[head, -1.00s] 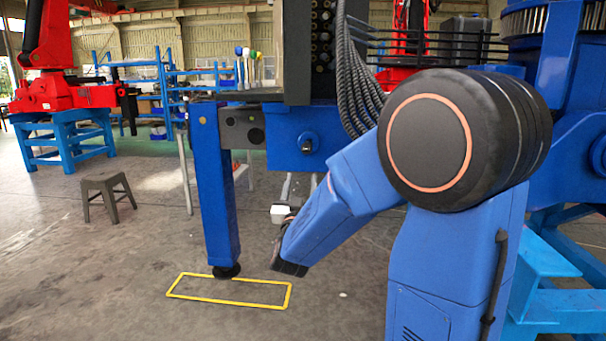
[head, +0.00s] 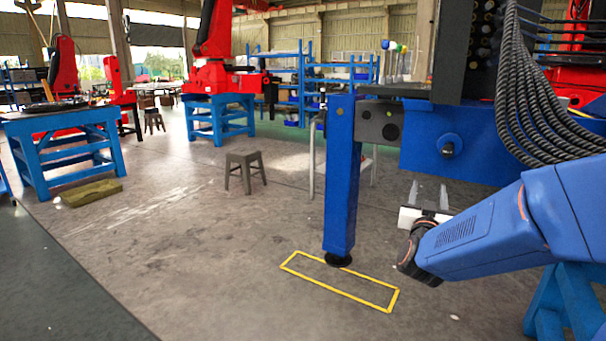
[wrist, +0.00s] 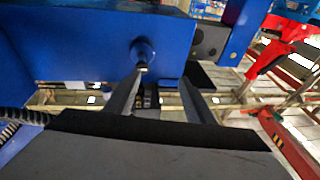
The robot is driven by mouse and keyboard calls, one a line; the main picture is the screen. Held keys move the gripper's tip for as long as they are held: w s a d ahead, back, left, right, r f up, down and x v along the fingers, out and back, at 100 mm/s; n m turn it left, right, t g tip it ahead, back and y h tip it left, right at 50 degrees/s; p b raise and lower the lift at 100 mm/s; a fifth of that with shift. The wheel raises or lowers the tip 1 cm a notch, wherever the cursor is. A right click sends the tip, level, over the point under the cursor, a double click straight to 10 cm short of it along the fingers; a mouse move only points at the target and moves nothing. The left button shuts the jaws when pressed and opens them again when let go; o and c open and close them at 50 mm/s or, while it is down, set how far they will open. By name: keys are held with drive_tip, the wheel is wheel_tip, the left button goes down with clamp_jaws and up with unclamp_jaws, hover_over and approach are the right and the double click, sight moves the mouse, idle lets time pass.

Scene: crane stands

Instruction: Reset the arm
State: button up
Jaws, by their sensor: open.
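My arm, blue with black joints, reaches in from the right of the head view. My gripper (head: 428,192) points up at its end, with two pale fingers standing apart on a white body. In the wrist view my gripper (wrist: 163,82) shows two dark fingers spread apart with nothing between them. The blue crane body (head: 425,145) is behind and above the fingers in the head view. A round knob (wrist: 141,50) on that blue body shows just beyond the left finger in the wrist view; I cannot tell whether they touch.
A blue outrigger leg (head: 342,185) stands by a yellow floor rectangle (head: 345,290), left of my gripper. A grey stool (head: 245,172), blue stands (head: 65,150) and red cranes (head: 215,60) are farther back.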

drive_tip(key=s+a+f+n+g+y, duration=0.4)
drive_tip(key=s+a+f+g+y, duration=0.25)
drive_tip(key=s+a+y, duration=0.35)
drive_tip(key=s+d+f+g, duration=0.1)
drive_tip(key=s+f+g, duration=0.2)
drive_tip(key=s, duration=1)
drive_tip(key=s+f+n+g+h, duration=0.1)
drive_tip(key=s+f+g, duration=0.3)
drive_tip(key=s, duration=0.8)
drive_tip(key=shift+s+d+f, duration=0.35)
drive_tip(key=shift+s+f, duration=0.05)
drive_tip(key=shift+f, duration=0.2)
